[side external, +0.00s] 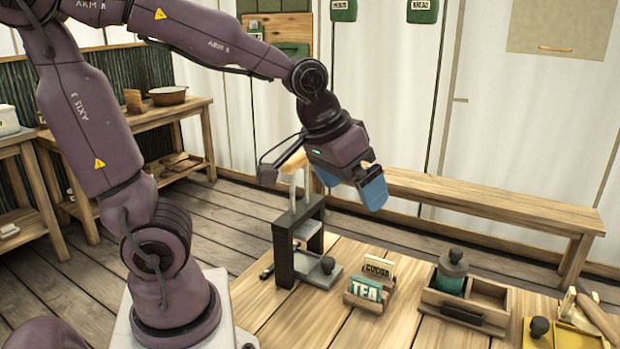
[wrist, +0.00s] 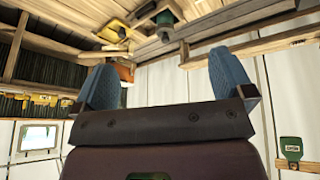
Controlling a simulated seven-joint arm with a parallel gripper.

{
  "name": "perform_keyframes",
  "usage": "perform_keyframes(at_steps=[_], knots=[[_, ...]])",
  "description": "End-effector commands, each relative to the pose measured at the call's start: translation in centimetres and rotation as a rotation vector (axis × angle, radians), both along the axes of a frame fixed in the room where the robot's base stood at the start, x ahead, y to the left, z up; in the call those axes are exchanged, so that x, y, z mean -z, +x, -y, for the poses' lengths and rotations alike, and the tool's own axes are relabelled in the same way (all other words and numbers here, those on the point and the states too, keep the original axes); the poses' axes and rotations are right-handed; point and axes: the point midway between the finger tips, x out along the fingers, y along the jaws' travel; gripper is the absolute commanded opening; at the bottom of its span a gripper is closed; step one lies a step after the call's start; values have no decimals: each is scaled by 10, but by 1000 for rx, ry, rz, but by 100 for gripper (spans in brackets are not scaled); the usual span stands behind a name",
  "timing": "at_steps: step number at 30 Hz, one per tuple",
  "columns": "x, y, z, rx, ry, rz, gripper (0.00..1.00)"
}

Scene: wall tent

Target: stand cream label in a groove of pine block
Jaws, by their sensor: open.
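A cream label (side external: 379,267) marked COCOA stands upright at the back of the small pine block (side external: 349,300) on the table; its lower edge is hidden, apparently in the rear groove. A teal label (side external: 367,290) marked TEA stands in front of it in the same block. My gripper (side external: 352,187) is open and empty, well above the table and to the upper left of the block, apart from both labels. Its two blue fingers show spread in the wrist view (wrist: 165,65), with nothing between them. I cannot make out the block or labels in the wrist view.
A dark press-like stand (side external: 283,255) stands left of the block, close below my gripper. A wooden caddy (side external: 436,300) holding a green jar (side external: 452,272) is to the right. A yellow tray (side external: 575,338) lies at the far right. Bare table lies in front of the block.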

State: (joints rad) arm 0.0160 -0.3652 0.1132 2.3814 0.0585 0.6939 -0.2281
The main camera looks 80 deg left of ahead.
Motion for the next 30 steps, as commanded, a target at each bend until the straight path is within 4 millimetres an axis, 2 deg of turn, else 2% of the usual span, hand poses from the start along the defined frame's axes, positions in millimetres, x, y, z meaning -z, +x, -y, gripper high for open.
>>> perform_keyframes(at_steps=[1, 3, 6, 9, 13, 30], knots=[[-12, -17, 8, 57, 13, 25, 99], [-21, -36, 17, 128, 34, 38, 99], [-28, -57, 26, 205, 63, 50, 99], [-31, -70, 30, 251, 83, 57, 99], [-31, -75, 32, 272, 92, 57, 99], [-31, -75, 32, 270, 91, 57, 99]])
